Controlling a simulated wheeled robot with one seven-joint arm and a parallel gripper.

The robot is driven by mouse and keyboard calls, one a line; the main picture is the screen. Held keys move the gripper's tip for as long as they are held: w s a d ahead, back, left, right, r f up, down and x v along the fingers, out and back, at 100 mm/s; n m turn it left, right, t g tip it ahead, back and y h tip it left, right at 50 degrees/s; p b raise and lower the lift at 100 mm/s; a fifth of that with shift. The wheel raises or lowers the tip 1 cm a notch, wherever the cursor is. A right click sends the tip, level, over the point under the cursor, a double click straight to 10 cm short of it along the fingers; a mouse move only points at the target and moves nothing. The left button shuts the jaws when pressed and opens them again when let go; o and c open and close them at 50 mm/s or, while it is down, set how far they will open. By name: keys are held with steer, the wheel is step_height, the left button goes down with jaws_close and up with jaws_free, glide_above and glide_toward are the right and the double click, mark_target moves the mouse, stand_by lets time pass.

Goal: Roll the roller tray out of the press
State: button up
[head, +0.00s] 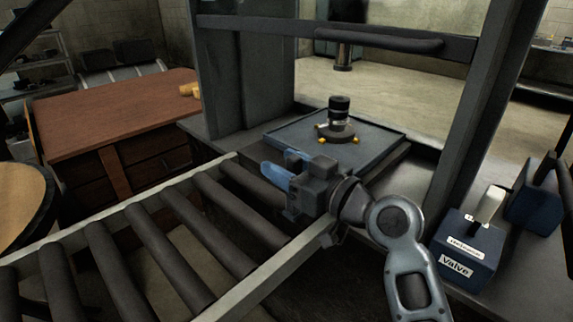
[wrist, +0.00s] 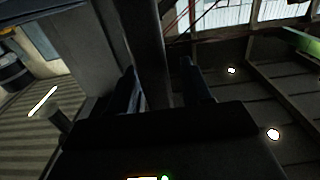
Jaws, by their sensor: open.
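The roller tray (head: 378,146) is a flat, dark blue-grey tray with a low rim, lying on the bed of the press (head: 215,85) between its uprights. A dark cylindrical part (head: 339,118) stands on it, with small yellow pieces around its base. My gripper (head: 279,161) is open and empty, its blue fingers pointing left, in front of the tray's near edge above the end of the roller conveyor. I cannot tell whether it touches the tray. In the wrist view the dark fingers (wrist: 160,72) stand apart with a grey post behind them; the tray does not show there.
The roller conveyor (head: 165,235) runs from the press to the lower left, its rollers bare. A brown wooden bench (head: 110,110) stands at left, a barrel (head: 22,205) nearer. Blue labelled boxes (head: 468,250) sit at right beside the press upright.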

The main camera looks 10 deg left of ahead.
steer(key=shift+c, duration=0.5)
jaws_close()
